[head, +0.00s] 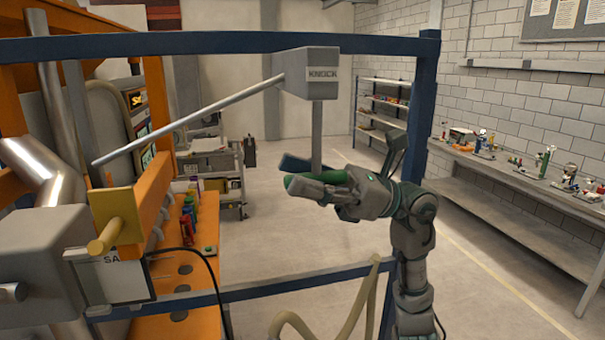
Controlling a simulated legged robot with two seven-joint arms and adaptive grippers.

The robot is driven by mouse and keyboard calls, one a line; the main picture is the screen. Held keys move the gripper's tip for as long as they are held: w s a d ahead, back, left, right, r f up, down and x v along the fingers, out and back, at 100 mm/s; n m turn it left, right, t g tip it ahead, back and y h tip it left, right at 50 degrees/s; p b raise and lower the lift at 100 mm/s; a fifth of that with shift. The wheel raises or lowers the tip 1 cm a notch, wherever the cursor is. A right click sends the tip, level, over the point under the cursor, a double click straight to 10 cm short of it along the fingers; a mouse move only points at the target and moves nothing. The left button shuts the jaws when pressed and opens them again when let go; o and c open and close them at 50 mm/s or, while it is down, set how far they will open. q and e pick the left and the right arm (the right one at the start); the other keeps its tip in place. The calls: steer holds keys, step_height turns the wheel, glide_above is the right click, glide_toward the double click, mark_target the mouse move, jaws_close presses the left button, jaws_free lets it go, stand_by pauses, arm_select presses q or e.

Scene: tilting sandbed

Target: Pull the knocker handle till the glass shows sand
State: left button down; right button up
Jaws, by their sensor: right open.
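A grey knocker box (308,72) labelled KNOCK is fixed at the blue top beam. A flat grey handle bar (317,130) hangs straight down from it. A long thin grey rod (190,122) slopes from the box down to the left. My right gripper (300,177) is open at the bar's lower end, with dark and green fingers pointing left. The bar's lower end is hidden by the fingers, and I cannot tell whether they touch it. My left gripper is not in view. I cannot make out a glass with sand.
A blue frame (430,90) surrounds the work area, with a lower rail (260,290) and a beige hose (345,320) in front. An orange machine (155,90) with a yellow knob (105,237) stands left. A bench (520,175) lines the right wall. The floor between is clear.

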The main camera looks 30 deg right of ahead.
steer(key=shift+s, duration=0.15)
jaws_close()
step_height(320, 180, down, 5)
steer(key=b, duration=0.3)
steer(key=shift+a+b, duration=0.15)
steer(key=shift+b, duration=0.15)
steer(key=shift+f, duration=0.1)
steer(key=shift+c, duration=1)
jaws_free()
steer(key=shift+o, duration=1)
steer(key=shift+w, duration=0.2)
steer(key=shift+s, duration=0.1)
